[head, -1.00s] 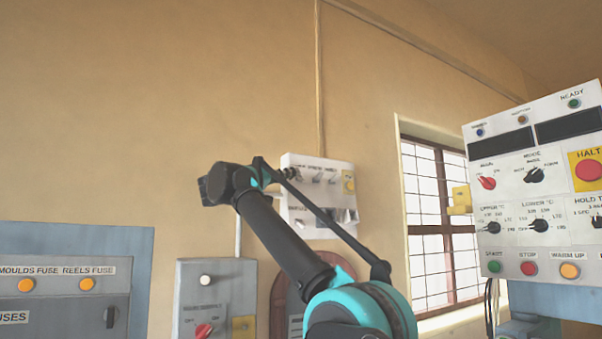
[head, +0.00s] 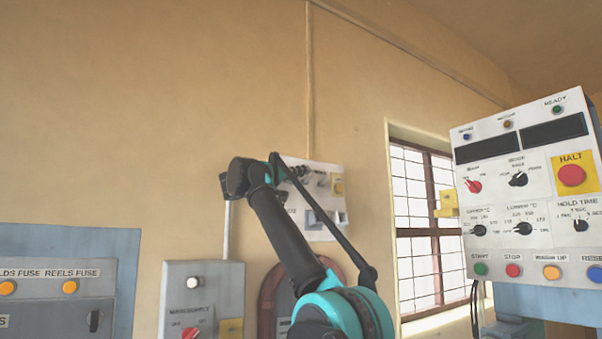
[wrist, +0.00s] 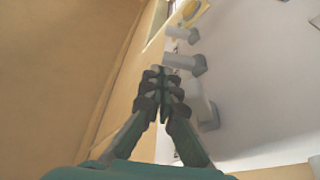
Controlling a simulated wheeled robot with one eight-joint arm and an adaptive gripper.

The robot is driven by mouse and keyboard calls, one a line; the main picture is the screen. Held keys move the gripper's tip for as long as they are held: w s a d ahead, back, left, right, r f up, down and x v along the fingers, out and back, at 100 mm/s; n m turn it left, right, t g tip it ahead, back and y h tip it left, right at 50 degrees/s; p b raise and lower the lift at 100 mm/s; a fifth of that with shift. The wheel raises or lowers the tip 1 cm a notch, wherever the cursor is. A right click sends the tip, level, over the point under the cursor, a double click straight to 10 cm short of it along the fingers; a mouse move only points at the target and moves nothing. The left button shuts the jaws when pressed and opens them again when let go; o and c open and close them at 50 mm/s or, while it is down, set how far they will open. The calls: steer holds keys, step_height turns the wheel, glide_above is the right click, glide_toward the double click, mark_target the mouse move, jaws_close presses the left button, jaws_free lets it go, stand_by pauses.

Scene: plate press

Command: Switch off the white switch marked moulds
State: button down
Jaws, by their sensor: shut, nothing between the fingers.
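The white switch panel (head: 337,209) hangs on the tan wall, partly hidden behind my arm in the head view. Its printed labels are too small to read, so I cannot tell which switch is marked moulds. In the wrist view, pale toggle levers (wrist: 187,65) stick out from the white panel face (wrist: 255,75), with a larger pale lever or handle (wrist: 208,113) nearer. My gripper (wrist: 160,75) is shut and empty, its tips close beside the middle lever; I cannot tell if they touch. In the head view its dark fingers (head: 298,171) lie over the panel's upper left.
A barred window (head: 425,220) is to the right. A large control console (head: 530,180) with a red HALT button stands at the right.

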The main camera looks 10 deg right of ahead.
steer(key=shift+f, duration=0.1)
steer(key=shift+s+f, duration=0.15)
steer(key=shift+s, duration=0.05)
steer(key=v, duration=1.2)
